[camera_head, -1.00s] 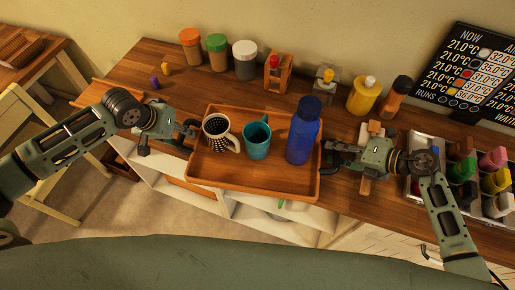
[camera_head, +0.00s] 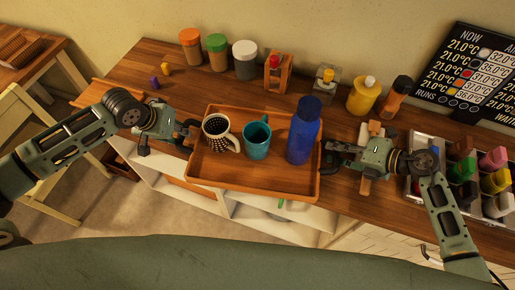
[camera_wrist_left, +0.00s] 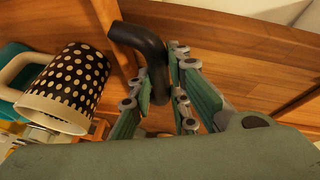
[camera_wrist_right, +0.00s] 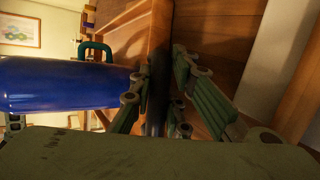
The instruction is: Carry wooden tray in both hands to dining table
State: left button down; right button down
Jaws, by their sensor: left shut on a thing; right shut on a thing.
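The wooden tray (camera_head: 225,176) is at the counter's front edge, its near side over the edge. I cannot tell whether it touches the counter. On it stand a black and white dotted mug (camera_head: 217,133), a teal mug (camera_head: 257,139) and a blue bottle (camera_head: 303,132), all upright. My left gripper (camera_head: 188,133) is shut on the tray's dark left handle, which shows in the left wrist view (camera_wrist_left: 145,45). My right gripper (camera_head: 328,157) is shut at the tray's right side; its fingers partly hide the dark handle in the right wrist view (camera_wrist_right: 155,115).
White open shelves (camera_head: 275,228) are below. Another wooden table (camera_head: 45,68) and a pale chair (camera_head: 30,125) stand at far left, with floor between.

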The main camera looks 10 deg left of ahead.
pick_arm(q)
jog(key=shift+w+r, duration=0.3)
pick_arm(e)
jog(key=shift+w+r, duration=0.25)
jog(key=shift+r, duration=0.05)
